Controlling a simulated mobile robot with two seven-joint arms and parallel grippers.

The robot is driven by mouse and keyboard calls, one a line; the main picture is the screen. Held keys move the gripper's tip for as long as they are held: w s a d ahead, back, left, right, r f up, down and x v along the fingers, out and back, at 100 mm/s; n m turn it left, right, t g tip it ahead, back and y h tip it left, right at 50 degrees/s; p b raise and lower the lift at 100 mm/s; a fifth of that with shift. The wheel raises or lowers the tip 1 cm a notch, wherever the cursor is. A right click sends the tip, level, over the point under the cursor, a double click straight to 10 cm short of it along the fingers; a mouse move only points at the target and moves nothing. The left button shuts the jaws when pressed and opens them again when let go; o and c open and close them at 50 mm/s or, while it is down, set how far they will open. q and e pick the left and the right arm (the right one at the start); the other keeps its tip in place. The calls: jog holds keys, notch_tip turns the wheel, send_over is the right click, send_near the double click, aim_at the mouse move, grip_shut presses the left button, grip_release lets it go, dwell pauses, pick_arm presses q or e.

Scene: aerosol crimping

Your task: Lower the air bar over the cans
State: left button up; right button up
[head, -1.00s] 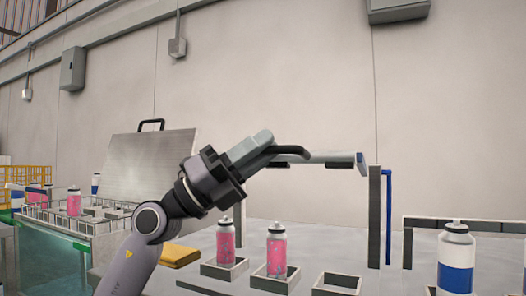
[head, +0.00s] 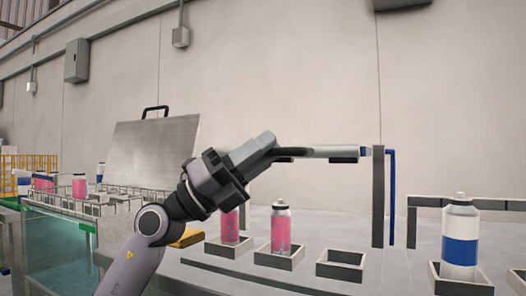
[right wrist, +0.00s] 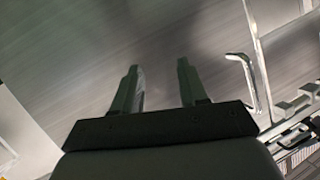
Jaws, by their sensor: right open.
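The air bar (head: 335,152) is a grey horizontal bar, seen nearly edge-on in the head view, above the height of the can tops. Its right end meets a dark upright post (head: 378,195). My left gripper (head: 285,152) is at the bar's left end and overlaps it; its finger gap is hidden. Two pink cans, one nearer (head: 281,230) and one partly behind my arm (head: 230,226), stand upright in square holders. A white and blue can (head: 460,240) stands in a holder at the right. My right gripper (right wrist: 158,66) is open and empty in the right wrist view.
An empty square holder (head: 341,266) is right of the pink cans. A tilted metal lid (head: 155,150) with a black handle stands over a tank with a rack at the left. A yellow item (head: 187,238) lies behind my left arm. A low grey frame (head: 425,202) is at the right.

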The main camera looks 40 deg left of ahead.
pick_arm(q)
jog(key=o, duration=0.3)
jog(key=shift+d+f, duration=0.1)
jog(key=shift+f, duration=0.25)
jog(key=shift+r, duration=0.1)
jog(key=b+v, duration=0.1)
jog(key=v, duration=0.6)
jog(key=shift+b, duration=0.35)
